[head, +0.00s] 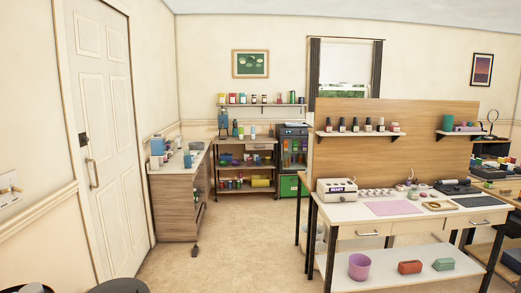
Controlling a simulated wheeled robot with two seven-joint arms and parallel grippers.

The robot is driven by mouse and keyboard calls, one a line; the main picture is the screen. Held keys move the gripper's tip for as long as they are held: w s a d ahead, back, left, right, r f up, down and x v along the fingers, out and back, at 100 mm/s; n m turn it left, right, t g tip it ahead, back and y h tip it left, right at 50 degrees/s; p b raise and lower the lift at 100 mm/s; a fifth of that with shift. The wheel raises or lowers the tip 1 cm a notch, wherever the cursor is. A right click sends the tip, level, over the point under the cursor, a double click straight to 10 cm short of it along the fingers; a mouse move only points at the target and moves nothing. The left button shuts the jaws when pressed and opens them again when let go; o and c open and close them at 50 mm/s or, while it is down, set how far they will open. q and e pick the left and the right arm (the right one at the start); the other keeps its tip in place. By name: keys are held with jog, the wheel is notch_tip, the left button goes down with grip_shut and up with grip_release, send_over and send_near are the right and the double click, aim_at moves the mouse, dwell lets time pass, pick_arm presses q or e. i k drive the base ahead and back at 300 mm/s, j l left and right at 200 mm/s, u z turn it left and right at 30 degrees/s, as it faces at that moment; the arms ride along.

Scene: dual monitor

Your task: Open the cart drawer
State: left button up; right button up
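A dark upright cart (281,143) stands against the back wall, left of the wood partition. Its middle section holds small colourful items, and its green lower part (288,186) looks like a drawer front. Its right side is partly hidden by the partition and the desk. It is far off and small, so I cannot tell any handle or gap clearly. A wood shelf unit (245,194) stands just left of it. Neither of my grippers is in view.
A white-topped desk (400,218) with drawers is at the right front. A wood counter (173,208) stands along the left wall, beyond a closed white door (105,130). Open beige floor (240,245) lies between them, leading to the back.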

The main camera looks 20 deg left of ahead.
aim_at(256, 145)
jog(key=i+j+u, duration=0.25)
jog(key=i, duration=0.25)
jog(key=i+u, duration=0.3)
jog(key=i, duration=4.9)
jog(key=j+u, duration=0.05)
jog(key=j, duration=0.15)
